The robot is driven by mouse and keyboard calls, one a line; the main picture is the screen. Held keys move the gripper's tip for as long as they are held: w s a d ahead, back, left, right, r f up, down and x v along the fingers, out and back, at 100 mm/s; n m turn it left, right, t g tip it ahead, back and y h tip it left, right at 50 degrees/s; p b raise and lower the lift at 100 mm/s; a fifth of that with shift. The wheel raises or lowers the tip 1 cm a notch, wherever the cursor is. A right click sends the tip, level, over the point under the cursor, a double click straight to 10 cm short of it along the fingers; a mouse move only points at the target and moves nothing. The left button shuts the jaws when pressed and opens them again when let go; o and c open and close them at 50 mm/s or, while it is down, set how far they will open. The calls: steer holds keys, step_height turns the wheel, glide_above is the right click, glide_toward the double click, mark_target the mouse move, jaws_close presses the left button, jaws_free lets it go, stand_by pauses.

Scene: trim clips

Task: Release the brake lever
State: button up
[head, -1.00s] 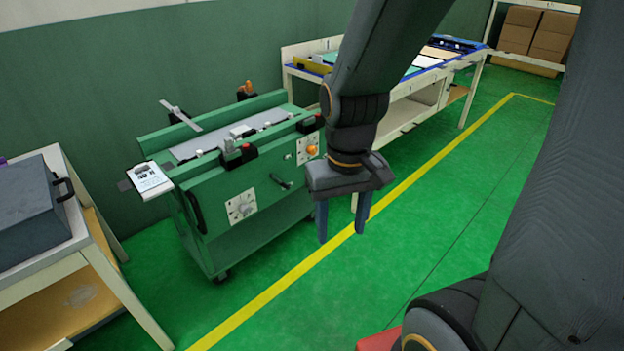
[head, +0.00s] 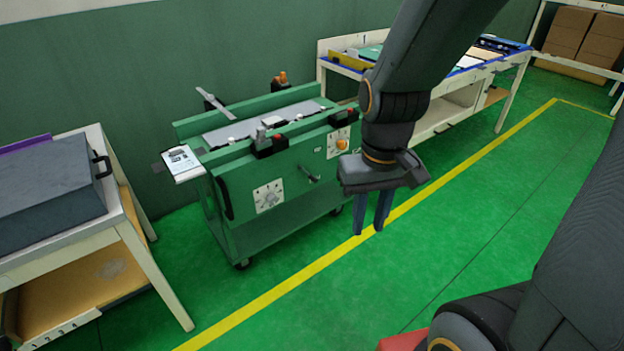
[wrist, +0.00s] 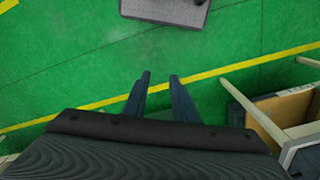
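A green wheeled machine cart (head: 275,215) stands left of centre in the head view. A flat silver lever (head: 211,103) sticks up at its back left. A small dark handle (head: 309,174) sticks out from its front panel, beside a white dial plate (head: 268,196). I cannot tell which of these is the brake lever. My gripper (head: 370,229) hangs over the floor to the right of the cart, fingers down, apart from it. In the wrist view my gripper (wrist: 160,77) shows its two blue fingers apart with nothing between them.
A grey box with a handle (head: 50,205) sits on a table at left. A long workbench (head: 450,108) stands behind my arm. Cardboard boxes (head: 588,40) are on a shelf at back right. Green floor (head: 330,300) is clear before the cart, crossed by a yellow line.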

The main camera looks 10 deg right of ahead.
steer(key=w+f+n+t+b, duration=0.1)
steer(key=w+f, duration=0.2)
steer(key=w, duration=0.1)
steer(key=w+f+n+t+b, duration=0.1)
steer(key=w+f+b, duration=0.1)
steer(key=w, duration=0.2)
steer(key=w+d+f+n+t+b, duration=0.1)
steer(key=w+f, duration=0.2)
steer(key=w, duration=0.2)
steer(key=shift+f, duration=0.3)
jaws_close()
steer(key=w+a+f+n+t+y+b, duration=0.1)
steer(key=w+f+n+t+b, duration=0.5)
steer(key=w+f, duration=0.6)
steer(key=w+a+f+n+t+y+b, duration=0.2)
steer(key=w+f+n+t+b, duration=0.5)
steer(key=w, duration=0.9)
steer(key=shift+f+y+b, duration=0.4)
steer(key=shift+f+b, duration=1.4)
steer(key=shift+f, duration=0.7)
steer(key=shift+w, duration=0.1)
